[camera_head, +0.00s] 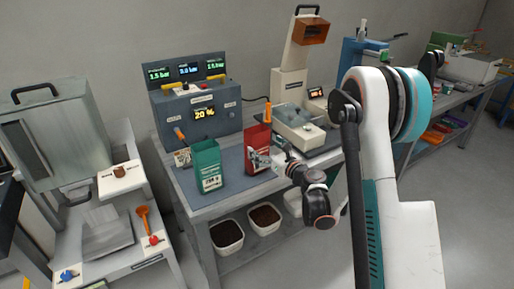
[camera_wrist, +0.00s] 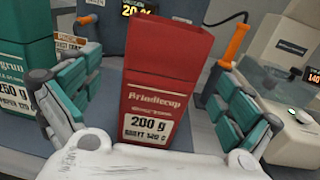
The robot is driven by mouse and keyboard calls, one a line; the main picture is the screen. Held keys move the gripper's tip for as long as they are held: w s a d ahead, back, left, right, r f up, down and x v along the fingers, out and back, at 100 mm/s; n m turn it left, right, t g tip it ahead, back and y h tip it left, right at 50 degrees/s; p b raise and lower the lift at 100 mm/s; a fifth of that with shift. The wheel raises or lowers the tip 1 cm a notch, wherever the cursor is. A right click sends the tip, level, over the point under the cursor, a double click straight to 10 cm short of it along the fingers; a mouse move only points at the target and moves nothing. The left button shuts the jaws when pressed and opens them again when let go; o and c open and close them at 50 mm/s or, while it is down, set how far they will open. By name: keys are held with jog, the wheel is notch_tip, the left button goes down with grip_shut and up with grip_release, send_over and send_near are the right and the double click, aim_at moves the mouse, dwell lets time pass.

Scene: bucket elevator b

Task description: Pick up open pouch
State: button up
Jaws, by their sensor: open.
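A red pouch (camera_wrist: 163,80) stands upright with its top open, reading "Brindlecup 200 g" in the wrist view. It also shows in the head view (camera_head: 251,147), partly covered by my gripper. A green pouch (camera_head: 207,167) stands to its left on the same bench, its top also open; its edge shows at the left of the wrist view (camera_wrist: 20,75). My gripper (camera_wrist: 160,95) is open, with one finger pad on each side of the red pouch and gaps on both sides. The pouch's lower end is hidden behind my gripper's body.
A grey machine (camera_head: 203,112) with displays stands behind the pouches. An orange-handled tool (camera_wrist: 234,45) and a white scale-like device (camera_head: 299,125) are close on the right. Two bins of dark grounds (camera_head: 226,236) sit on the shelf below.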

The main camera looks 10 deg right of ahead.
aim_at(260, 143)
jog(key=shift+b+x, duration=1.1)
jog(key=shift+x, duration=1.65)
jog(key=shift+d, duration=0.15)
jog(key=c, duration=0.9)
